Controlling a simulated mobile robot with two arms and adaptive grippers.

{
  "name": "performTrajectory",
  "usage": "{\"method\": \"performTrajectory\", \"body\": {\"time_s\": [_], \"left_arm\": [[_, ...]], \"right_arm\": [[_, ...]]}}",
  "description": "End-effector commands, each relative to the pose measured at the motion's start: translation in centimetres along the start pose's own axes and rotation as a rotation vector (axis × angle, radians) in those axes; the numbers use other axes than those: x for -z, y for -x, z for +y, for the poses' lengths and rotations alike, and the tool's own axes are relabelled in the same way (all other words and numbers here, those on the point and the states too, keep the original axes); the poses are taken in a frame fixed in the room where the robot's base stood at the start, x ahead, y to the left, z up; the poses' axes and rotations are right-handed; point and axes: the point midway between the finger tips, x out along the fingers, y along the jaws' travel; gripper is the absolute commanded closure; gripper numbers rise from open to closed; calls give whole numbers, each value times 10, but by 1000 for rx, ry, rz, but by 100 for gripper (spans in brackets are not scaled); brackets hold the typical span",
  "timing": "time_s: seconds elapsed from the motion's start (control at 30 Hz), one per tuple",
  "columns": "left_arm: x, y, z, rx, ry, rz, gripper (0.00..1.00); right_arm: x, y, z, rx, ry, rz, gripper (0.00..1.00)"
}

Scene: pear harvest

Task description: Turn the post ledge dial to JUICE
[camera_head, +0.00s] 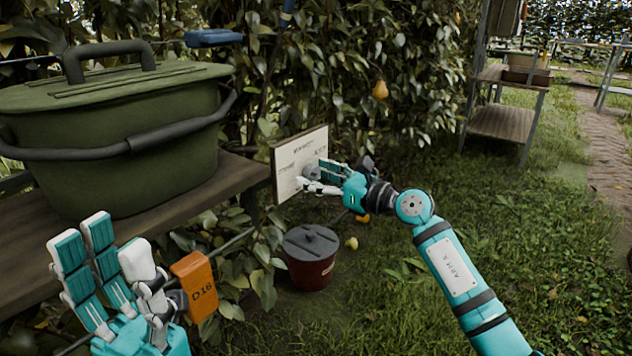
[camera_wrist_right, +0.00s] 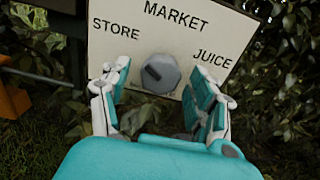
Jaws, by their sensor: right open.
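The post ledge dial (camera_wrist_right: 163,76) is a grey round knob on a white board (camera_wrist_right: 110,50), seen in the right wrist view. The board reads STORE at left, MARKET at top and JUICE at right. A dark mark on the knob sits left of its middle, toward the STORE side. My right gripper (camera_wrist_right: 157,92) is open, with its fingers on either side of the knob; I cannot tell whether they touch it. In the head view the board (camera_head: 287,150) is seen at an angle, with my right gripper (camera_head: 318,178) at its face. My left gripper (camera_head: 112,240) is open and empty at lower left.
A green lidded bin (camera_head: 120,130) stands on a wooden ledge (camera_head: 30,235) at left. An orange D16 tag (camera_head: 195,285) is beside my left gripper. A dark red lidded bucket (camera_head: 311,268) stands on the grass below the board. Open grass lies at right.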

Motion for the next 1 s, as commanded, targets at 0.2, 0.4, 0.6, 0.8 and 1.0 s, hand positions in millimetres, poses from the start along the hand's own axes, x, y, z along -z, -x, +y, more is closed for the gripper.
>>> {"method": "performTrajectory", "body": {"time_s": [0.2,0.4,0.6,0.8,1.0], "left_arm": [[0,-1,0,-2,-1,4,62],[0,-1,0,-2,0,3,62],[0,-1,0,-2,0,3,62],[0,-1,0,-2,0,3,62],[2,-6,0,-1,0,10,62]], "right_arm": [[0,-5,0,0,1,0,38],[0,-5,0,0,1,0,46],[0,-5,0,0,0,0,72],[0,-5,0,0,0,0,93],[-2,-5,0,0,-19,1,93]]}}
